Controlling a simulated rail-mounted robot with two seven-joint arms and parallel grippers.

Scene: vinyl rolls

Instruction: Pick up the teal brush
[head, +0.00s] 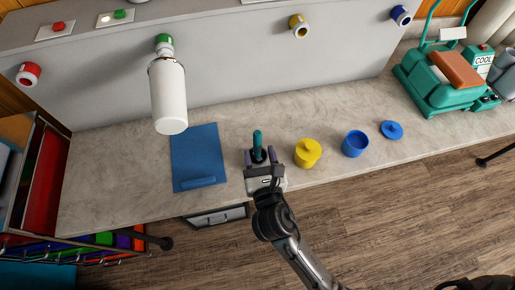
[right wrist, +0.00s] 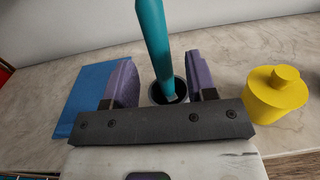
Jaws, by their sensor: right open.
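The teal brush (head: 257,141) stands upright in a small dark cup on the counter. In the right wrist view the brush (right wrist: 153,45) rises from the cup (right wrist: 180,90), leaning slightly. My right gripper (head: 261,157) is at the brush, with its purple fingers (right wrist: 158,82) apart, one on each side of the brush and cup. I see gaps between the fingers and the brush handle. The brush's lower end is hidden in the cup and behind the gripper's dark bar. My left gripper is not in view.
A blue mat (head: 198,150) lies left of the brush. A yellow lidded jar (head: 307,153), a blue cup (head: 355,143) and a blue lid (head: 391,130) stand to the right. A white cylinder (head: 169,98) hangs above the mat. A teal machine (head: 437,90) is at far right.

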